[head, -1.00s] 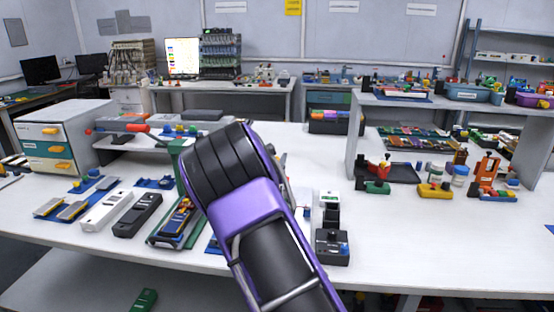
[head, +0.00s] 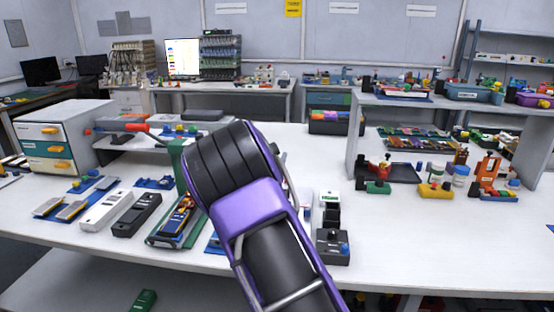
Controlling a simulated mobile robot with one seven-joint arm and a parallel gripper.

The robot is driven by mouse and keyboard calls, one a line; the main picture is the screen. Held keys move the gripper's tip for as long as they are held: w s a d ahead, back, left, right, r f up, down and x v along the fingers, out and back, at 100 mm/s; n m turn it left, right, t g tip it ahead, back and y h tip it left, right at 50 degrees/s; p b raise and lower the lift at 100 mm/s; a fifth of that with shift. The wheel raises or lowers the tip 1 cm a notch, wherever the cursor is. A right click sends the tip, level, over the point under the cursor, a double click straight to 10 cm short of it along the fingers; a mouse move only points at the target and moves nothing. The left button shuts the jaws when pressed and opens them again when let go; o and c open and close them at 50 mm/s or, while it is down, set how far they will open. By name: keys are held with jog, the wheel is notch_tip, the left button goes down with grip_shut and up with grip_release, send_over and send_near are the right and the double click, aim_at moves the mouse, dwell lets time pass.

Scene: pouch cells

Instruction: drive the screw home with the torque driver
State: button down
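My arm, with black and purple links, crosses the middle of the head view and covers part of the bench. My gripper is hidden behind it, so I cannot see its fingers or anything in them. I cannot make out the screw. A green stand with a red-ended lever (head: 137,128) stands left of my arm, and a colourful part lies in the tray (head: 176,222) at its base. I cannot tell which thing is the torque driver; it may be hidden behind my arm.
White (head: 108,211) and black (head: 137,214) long devices lie left of the tray. A black boxy device (head: 333,246) stands right of my arm. A drawer cabinet (head: 62,138) is at the left, a raised shelf (head: 440,104) at the right. The bench's front right is clear.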

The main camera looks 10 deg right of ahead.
jog(key=shift+f+b, duration=0.55)
jog(key=shift+f, duration=0.55)
dwell(3.0)
dwell(0.4)
notch_tip(320, 180, up, 7)
jog(key=p, duration=0.3)
jog(key=shift+r, duration=0.2)
dwell(0.5)
dwell(1.0)
